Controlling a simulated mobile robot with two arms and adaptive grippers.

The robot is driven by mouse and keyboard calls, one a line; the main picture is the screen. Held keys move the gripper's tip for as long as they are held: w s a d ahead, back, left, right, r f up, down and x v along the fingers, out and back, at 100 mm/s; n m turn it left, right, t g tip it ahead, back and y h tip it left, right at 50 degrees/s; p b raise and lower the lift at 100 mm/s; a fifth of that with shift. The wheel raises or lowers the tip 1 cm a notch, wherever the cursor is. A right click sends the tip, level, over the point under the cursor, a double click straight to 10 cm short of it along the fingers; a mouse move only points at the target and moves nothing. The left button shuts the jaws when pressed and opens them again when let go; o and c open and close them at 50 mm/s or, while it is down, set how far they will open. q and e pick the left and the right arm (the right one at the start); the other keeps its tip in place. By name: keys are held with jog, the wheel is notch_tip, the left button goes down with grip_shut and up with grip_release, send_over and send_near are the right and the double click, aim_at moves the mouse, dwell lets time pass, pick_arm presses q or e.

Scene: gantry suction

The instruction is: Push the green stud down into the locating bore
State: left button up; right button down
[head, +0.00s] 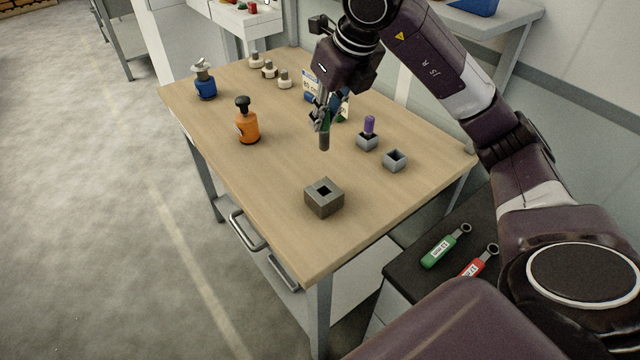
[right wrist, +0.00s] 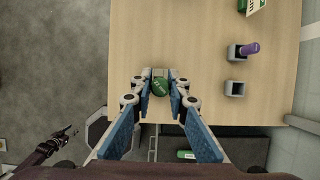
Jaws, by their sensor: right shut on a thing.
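My right gripper (head: 322,112) is shut on the green stud (head: 324,138), which hangs upright below the fingers, dark in the head view. In the right wrist view the stud's green top (right wrist: 160,88) shows between the fingertips. The grey block with the square locating bore (head: 324,198) stands near the table's front corner, and its bore looks empty. In the head view the stud is apart from the block, above the table. In the wrist view the stud and fingers make the block hard to tell. My left gripper (right wrist: 66,133) shows small at the lower left there, its opening unclear.
A purple stud (head: 369,125) stands in a small grey socket (head: 366,143), beside an empty socket (head: 395,160). An orange bottle (head: 247,124) and a blue bottle (head: 204,84) stand at the left of the table (head: 260,180). Small pale knobs and a card stand at the back.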

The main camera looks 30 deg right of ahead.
aim_at(328, 135)
notch_tip(328, 135, down, 6)
jog(key=shift+s+d+f, duration=0.1)
jog(key=shift+s, duration=0.05)
notch_tip(328, 135, down, 11)
jog(key=shift+r+p, duration=0.15)
jog(key=shift+p, duration=0.85)
pick_arm(q)
jog(key=shift+s+d+r, duration=0.1)
jog(key=shift+d+r, duration=0.1)
jog(key=shift+r, duration=0.3)
jog(key=shift+d+r, duration=0.2)
jog(key=shift+r, duration=0.3)
jog(key=shift+f, duration=0.1)
pick_arm(e)
jog(key=shift+f, duration=0.2)
jog(key=shift+f+b, duration=0.15)
jog(key=shift+b, duration=0.15)
jog(key=c, duration=1.9)
grip_release()
jog(key=shift+r, duration=0.2)
